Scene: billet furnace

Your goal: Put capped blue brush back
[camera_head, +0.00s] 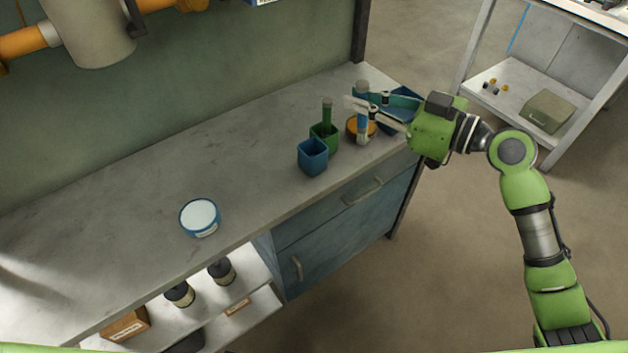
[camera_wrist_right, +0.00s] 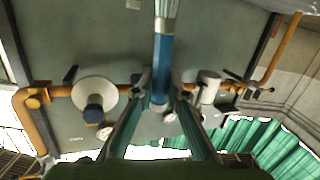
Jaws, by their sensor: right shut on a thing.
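A blue brush (camera_head: 362,117) stands about upright in my right gripper (camera_head: 364,105), which is shut on its blue shaft. One end is grey and the other pale; I cannot tell whether the pale end is the cap. In the right wrist view the shaft (camera_wrist_right: 162,62) runs up between the fingers (camera_wrist_right: 161,88). An empty-looking blue cup (camera_head: 313,158) stands on the bench to the left. A green cup (camera_head: 324,137) beside it holds a green brush (camera_head: 327,112). My left gripper is not in view.
An orange-rimmed round container (camera_head: 354,128) and a dark blue tray (camera_head: 400,121) are close to the gripper on the grey bench (camera_head: 130,200). A blue tub with a white top (camera_head: 200,218) stands farther left. The bench between is clear.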

